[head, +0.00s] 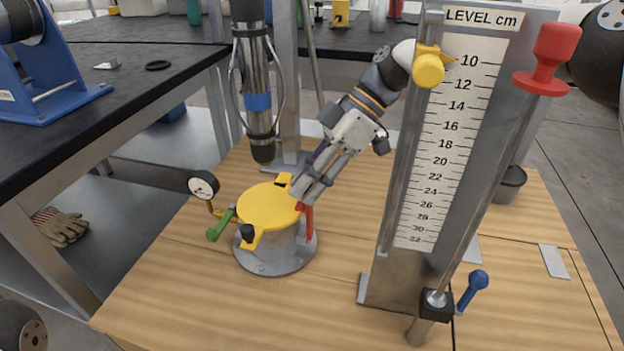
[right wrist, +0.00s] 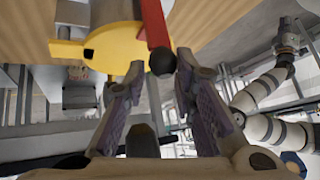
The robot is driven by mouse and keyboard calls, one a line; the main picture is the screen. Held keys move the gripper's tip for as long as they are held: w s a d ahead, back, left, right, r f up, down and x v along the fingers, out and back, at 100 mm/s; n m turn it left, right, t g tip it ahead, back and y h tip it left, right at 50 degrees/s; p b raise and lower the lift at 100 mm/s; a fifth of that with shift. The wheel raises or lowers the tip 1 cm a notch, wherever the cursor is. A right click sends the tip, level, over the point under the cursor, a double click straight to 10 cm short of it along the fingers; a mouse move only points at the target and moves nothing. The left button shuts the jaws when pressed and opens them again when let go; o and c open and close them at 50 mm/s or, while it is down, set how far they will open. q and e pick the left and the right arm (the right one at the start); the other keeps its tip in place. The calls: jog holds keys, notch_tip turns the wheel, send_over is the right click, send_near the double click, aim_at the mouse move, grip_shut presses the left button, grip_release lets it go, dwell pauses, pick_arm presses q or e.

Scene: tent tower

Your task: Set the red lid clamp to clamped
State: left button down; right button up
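The red lid clamp (head: 306,224) is at the right side of a yellow lid (head: 268,207) on a round grey pot (head: 275,258). Its lower part shows in the head view; my gripper covers its upper end. In the right wrist view the red lever (right wrist: 154,22) ends in a black ball (right wrist: 162,61). My right gripper (head: 302,194) is open at the clamp, with its fingertips (right wrist: 160,66) on either side of the ball. A gap shows between the left finger and the ball; contact on the right side is unclear. My left gripper is not in view.
A green lever (head: 220,225) sticks out left of the lid, near a gauge (head: 203,185). A dark metal cylinder (head: 260,120) hangs behind the pot. The tall level board (head: 440,170) with a red knob (head: 552,55) and blue lever (head: 473,288) stands to the right. The front wooden table (head: 200,305) is clear.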

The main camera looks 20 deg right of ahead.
jog(key=o, duration=0.3)
jog(key=shift+w+a+r, duration=0.1)
jog(key=shift+w+a, duration=0.3)
jog(key=shift+w, duration=0.15)
jog(key=shift+s+d, duration=0.15)
jog(key=shift+d, duration=0.1)
jog(key=v, duration=1.2)
